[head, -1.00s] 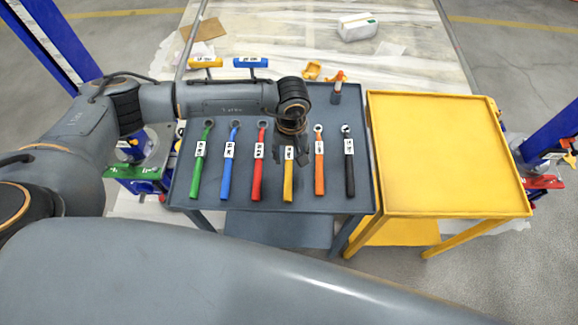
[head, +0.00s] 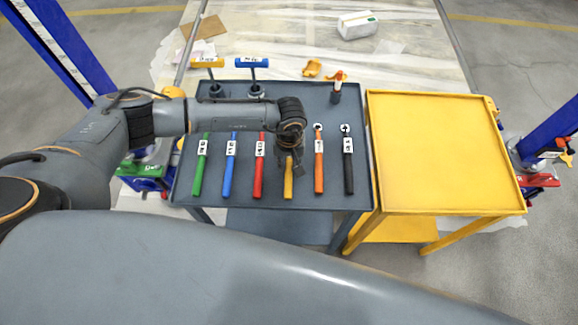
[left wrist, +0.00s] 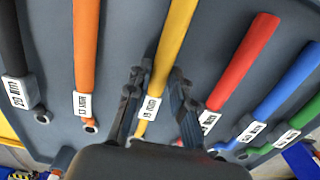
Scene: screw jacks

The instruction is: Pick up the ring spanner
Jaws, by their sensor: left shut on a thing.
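Several ring spanners with coloured handles and white labels lie in a row on the grey tray table (head: 222,203): green (head: 199,170), blue (head: 230,170), red (head: 259,172), yellow (head: 288,188), orange (head: 319,170) and black (head: 347,170). My left gripper (head: 289,162) points down over the yellow spanner and hides its ring end in the head view. In the left wrist view the gripper's fingers (left wrist: 156,95) stand on both sides of the yellow spanner (left wrist: 170,40), shut on it around its label. I cannot tell any lift off the tray. My right gripper is out of view.
A yellow table (head: 440,150) with a bare top stands to the right. Blue (head: 252,63) and yellow (head: 207,63) T-handled tools stand at the back of the grey table, with an orange-topped tool (head: 337,85) at its back right. The orange and red spanners lie close beside the gripper.

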